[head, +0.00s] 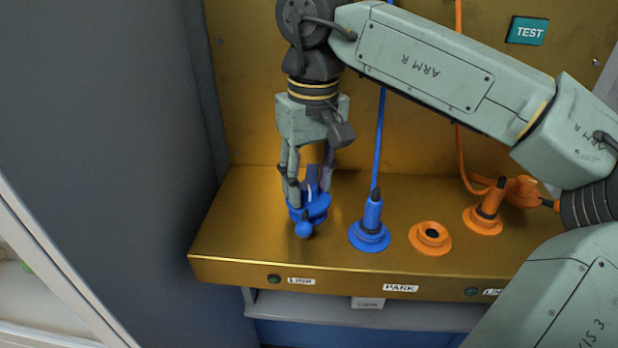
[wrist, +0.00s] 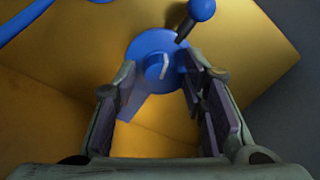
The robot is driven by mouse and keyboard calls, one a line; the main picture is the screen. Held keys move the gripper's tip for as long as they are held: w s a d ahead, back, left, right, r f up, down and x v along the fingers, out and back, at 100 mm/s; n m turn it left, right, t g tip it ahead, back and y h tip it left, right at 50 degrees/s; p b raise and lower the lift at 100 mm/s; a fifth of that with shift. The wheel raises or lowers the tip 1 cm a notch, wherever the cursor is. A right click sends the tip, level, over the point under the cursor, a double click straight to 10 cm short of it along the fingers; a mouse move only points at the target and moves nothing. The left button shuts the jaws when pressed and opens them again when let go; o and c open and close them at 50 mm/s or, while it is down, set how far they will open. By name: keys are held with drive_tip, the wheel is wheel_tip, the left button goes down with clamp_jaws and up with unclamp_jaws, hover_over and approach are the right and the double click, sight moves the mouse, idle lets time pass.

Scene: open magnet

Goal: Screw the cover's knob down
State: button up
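A round blue cover (head: 318,208) sits at the left end of the brass-coloured shelf in the head view. A blue ball-ended lever (head: 304,229) sticks out from its front. In the wrist view the cover (wrist: 138,50) shows face-on, with a blue knob (wrist: 153,68) at its middle bearing a white line. The lever's dark rod and blue ball (wrist: 202,9) point to the top right. My gripper (head: 308,188) points down over the cover, its fingers apart on either side of the knob. In the wrist view my gripper (wrist: 160,84) is open; I cannot tell whether a finger touches.
To the right stand a blue plug (head: 371,215) with a blue cable, an empty orange socket (head: 430,238) and an orange plug (head: 487,207) with an orange cable. A brass back panel (head: 400,130) rises behind. A grey wall closes the left side.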

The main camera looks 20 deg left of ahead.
clamp_jaws()
